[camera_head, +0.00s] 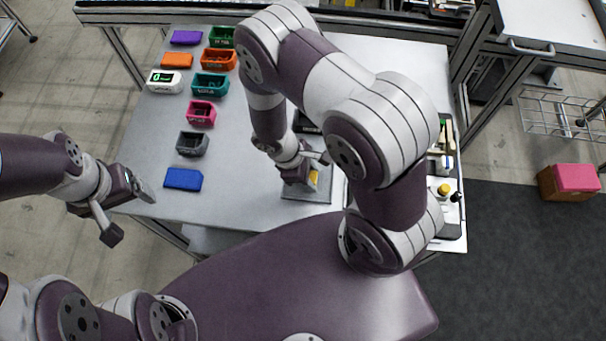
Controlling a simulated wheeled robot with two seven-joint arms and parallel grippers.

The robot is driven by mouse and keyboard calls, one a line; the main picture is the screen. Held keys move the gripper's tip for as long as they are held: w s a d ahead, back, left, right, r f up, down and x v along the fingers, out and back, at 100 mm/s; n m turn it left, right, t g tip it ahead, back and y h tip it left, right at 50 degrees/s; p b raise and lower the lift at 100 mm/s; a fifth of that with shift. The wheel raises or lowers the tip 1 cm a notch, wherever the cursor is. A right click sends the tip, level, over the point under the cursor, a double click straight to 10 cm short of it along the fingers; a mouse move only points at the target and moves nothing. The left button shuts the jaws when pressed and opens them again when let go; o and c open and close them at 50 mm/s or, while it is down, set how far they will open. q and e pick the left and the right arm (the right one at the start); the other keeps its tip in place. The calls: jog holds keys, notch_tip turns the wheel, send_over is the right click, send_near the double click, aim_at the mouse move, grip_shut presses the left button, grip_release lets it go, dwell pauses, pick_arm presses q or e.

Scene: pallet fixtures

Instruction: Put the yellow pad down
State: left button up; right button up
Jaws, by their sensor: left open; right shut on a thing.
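The yellow pad (314,177) shows as a small patch at the jaws of my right gripper (311,176). My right gripper is shut on it, low over a grey square plate (318,195) on the table. The arm and gripper hide part of the pad, and I cannot tell whether it touches the plate. My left gripper (127,212) is open and empty, off the table's left front edge.
On the table (245,200) are a blue pad (183,179), an orange pad (176,60), a purple pad (186,38) and several coloured bins, including a pink one (201,113). A device with a yellow button (443,189) stands at the right. The table's front middle is clear.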

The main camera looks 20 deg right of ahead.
jog(key=shift+s+r, duration=0.1)
jog(key=shift+s, duration=0.05)
jog(key=shift+w+a, duration=0.3)
jog(key=shift+w, duration=0.05)
jog(key=o, duration=0.7)
jog(key=shift+w+f, duration=0.15)
jog(key=shift+f, duration=0.05)
jog(key=shift+c, duration=0.2)
jog(key=shift+o, duration=1.4)
jog(key=shift+s+d, duration=0.15)
jog(key=shift+s, duration=0.1)
jog(key=shift+r, duration=0.15)
jog(key=shift+w+r, duration=0.2)
jog(key=shift+r, duration=0.1)
jog(key=v, duration=1.1)
pick_arm(q)
jog(key=shift+w+a+f+b, duration=0.25)
jog(key=shift+w+f+b, duration=0.05)
jog(key=shift+f, duration=0.3)
pick_arm(e)
jog(key=s+d+r+m+t+y, duration=0.2)
jog(key=d+r+m+t+y, duration=0.1)
jog(key=r+m, duration=0.7)
jog(key=shift+d+m+t+y, duration=0.4)
jog(key=shift+d+m+y, duration=0.1)
jog(key=shift+m, duration=0.2)
